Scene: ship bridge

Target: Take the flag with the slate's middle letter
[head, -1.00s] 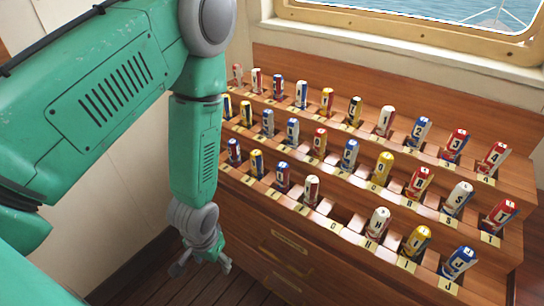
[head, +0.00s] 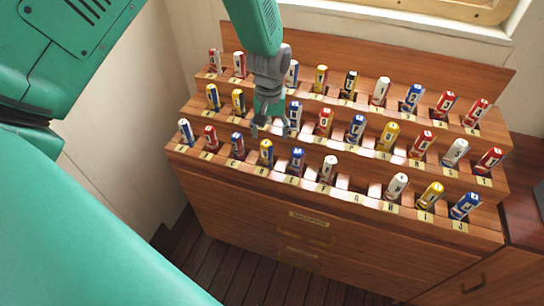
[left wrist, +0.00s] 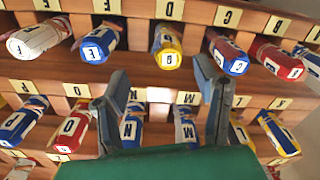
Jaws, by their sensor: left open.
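Rolled signal flags stand in slots of a three-tier wooden rack (head: 230,170). My left gripper (head: 271,128) is open and empty at the left part of the middle tier, above the front row. It hides the middle-tier M flag in the head view. In the left wrist view, the open fingers (left wrist: 162,82) reach around the spots of the N flag (left wrist: 132,122) and the M flag (left wrist: 186,125); I cannot tell whether they touch. The D flag (left wrist: 167,48) and E flag (left wrist: 98,46) lie just beyond the fingertips. No slate is in view. My right gripper is not in view.
Neighbouring flags stand close on both sides, such as the O flag (head: 325,121) and the L flag (head: 238,100). The front-row G slot is empty, between the F flag (head: 329,168) and the H flag (head: 396,186). Drawers are below; a window ledge is behind.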

